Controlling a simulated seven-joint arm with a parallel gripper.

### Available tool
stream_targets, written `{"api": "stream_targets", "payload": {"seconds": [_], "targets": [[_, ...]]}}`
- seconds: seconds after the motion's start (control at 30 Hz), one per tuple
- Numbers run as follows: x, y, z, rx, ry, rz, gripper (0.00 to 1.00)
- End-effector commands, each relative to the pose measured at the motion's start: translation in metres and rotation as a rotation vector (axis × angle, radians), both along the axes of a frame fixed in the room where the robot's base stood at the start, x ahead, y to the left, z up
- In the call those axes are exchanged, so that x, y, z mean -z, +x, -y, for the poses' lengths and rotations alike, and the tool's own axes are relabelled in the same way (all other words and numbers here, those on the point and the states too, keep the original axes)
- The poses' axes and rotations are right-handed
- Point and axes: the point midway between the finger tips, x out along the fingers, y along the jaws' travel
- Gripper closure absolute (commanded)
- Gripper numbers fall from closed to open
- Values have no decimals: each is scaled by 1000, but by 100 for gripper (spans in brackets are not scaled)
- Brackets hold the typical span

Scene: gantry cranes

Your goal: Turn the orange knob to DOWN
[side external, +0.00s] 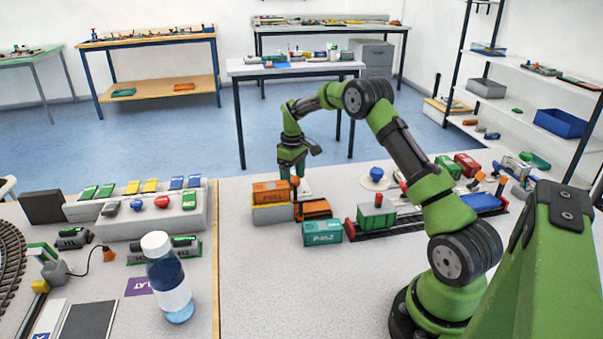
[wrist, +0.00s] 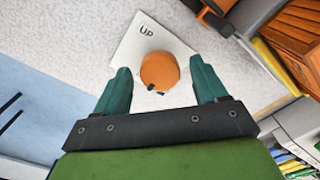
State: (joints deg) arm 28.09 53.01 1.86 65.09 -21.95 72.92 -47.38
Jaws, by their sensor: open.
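The orange knob (wrist: 160,72) shows in the wrist view on a white plate (wrist: 128,52) lettered "UP" beyond it. A small dark mark is on the knob's near side, away from "UP"; I cannot tell its exact meaning. No DOWN lettering is visible. My gripper (wrist: 159,68) is open, with one teal finger to the left and one to the right of the knob, and gaps show on both sides. In the side external view my gripper (side external: 292,168) points down over the knob area, just behind the orange container.
A blue knob (side external: 376,174) is farther right. The table's front middle is clear.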

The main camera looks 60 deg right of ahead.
Motion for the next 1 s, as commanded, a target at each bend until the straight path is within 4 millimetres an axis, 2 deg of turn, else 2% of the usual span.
{"api": "stream_targets", "payload": {"seconds": [0.13, 0.27, 0.37, 0.7, 0.83, 1.0], "targets": [[-2, 0, 0, 0, -1, 1, 28], [-15, 1, 0, 1, -1, 2, 28], [-35, 1, 0, 0, -3, 4, 28], [-118, 1, 0, 1, -3, 5, 28], [-143, 1, 0, 0, -3, 3, 28], [-162, 1, 0, 0, -1, 1, 28]]}}
